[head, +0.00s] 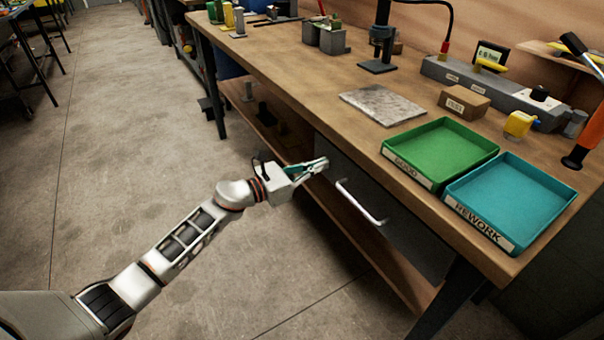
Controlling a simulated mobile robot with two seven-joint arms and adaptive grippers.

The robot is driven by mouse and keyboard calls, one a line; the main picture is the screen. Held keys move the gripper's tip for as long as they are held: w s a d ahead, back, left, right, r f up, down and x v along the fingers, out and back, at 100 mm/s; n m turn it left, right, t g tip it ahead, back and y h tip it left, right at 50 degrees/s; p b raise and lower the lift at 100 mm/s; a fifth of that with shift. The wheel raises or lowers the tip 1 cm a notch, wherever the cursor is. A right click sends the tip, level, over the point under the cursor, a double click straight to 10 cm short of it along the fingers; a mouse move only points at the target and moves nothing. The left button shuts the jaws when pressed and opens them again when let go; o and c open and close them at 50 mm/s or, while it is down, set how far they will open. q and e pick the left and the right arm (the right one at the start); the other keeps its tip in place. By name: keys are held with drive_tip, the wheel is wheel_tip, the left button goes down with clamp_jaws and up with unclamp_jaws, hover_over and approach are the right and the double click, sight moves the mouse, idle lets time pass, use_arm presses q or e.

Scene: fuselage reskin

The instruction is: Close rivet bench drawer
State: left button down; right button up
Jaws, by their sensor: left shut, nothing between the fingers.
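The rivet bench drawer (400,232) is a dark grey front under the bench top, with a pale bar handle (361,203). From this angle I cannot tell for sure whether it stands out from the bench or sits flush. My left gripper (322,163) is shut and empty. It is by the far upper end of the drawer front, to the left of the handle and apart from the handle. Whether its fingertips touch the drawer front I cannot tell. My right gripper is out of view.
The wooden bench (310,75) carries a green tray (403,174) and a teal tray (484,233) near its front edge, above the drawer. A grey plate (382,104) and a small box (464,102) lie behind. A lower shelf (345,222) runs underneath. The concrete floor (130,130) at left is clear.

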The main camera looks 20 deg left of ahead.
use_arm(q)
drive_tip(key=shift+x, duration=1.25)
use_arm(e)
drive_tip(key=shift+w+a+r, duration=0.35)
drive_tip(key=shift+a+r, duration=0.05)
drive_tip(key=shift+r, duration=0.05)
use_arm(q)
drive_tip(key=shift+r, duration=0.15)
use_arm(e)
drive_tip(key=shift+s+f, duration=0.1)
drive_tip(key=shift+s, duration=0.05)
